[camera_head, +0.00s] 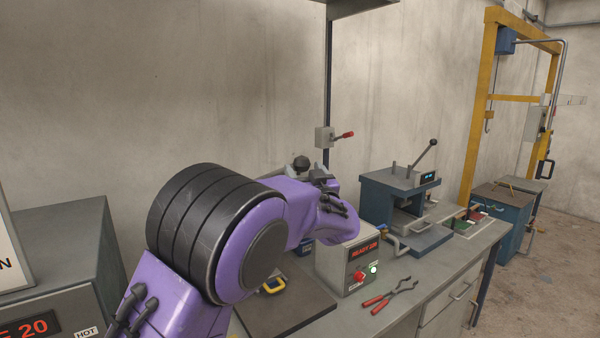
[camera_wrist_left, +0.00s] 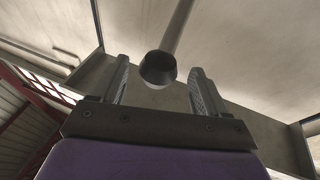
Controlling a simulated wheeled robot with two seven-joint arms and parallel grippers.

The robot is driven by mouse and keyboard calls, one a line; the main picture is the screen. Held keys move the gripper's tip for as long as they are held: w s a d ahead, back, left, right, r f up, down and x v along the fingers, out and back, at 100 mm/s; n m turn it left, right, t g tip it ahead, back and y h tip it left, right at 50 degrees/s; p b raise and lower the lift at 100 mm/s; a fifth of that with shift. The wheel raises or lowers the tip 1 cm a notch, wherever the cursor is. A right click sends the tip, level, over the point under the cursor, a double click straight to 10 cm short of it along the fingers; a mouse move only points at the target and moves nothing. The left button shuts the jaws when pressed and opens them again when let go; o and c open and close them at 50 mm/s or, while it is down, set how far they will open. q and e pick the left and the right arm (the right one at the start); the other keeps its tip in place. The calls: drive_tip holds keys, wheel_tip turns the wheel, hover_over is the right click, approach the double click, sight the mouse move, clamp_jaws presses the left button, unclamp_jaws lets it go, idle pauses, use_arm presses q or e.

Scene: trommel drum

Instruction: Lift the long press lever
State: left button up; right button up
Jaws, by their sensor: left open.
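A press (camera_head: 395,215) with a blue-grey head stands on the bench right of centre. Its grey lever (camera_head: 425,154) slants up to the right and ends in a dark knob. A black ball knob (camera_head: 301,163) shows just behind my left arm; what it belongs to is mostly hidden. My left gripper (camera_head: 321,178) is beside this knob, largely covered by my purple wrist. In the left wrist view my left gripper (camera_wrist_left: 159,68) is open. A grey rod with a dark end (camera_wrist_left: 158,68) appears between its fingers, without visible contact. I cannot tell which lever this is. My right gripper is out of view.
A control box (camera_head: 346,260) with a red knob and green light stands below my left wrist. Red-handled pliers (camera_head: 390,293) lie on the bench. A red-handled switch (camera_head: 343,135) is on the post behind. A yellow frame (camera_head: 481,100) stands at the right.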

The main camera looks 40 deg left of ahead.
use_arm(q)
drive_tip(key=b+v, duration=0.1)
drive_tip(key=v, duration=0.4)
drive_tip(key=shift+s+d+f+b, duration=0.1)
drive_tip(key=shift+s+d+b, duration=0.05)
drive_tip(key=shift+s+b, duration=0.15)
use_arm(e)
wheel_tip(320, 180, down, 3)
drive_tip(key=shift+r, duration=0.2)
use_arm(q)
drive_tip(key=shift+w, duration=0.1)
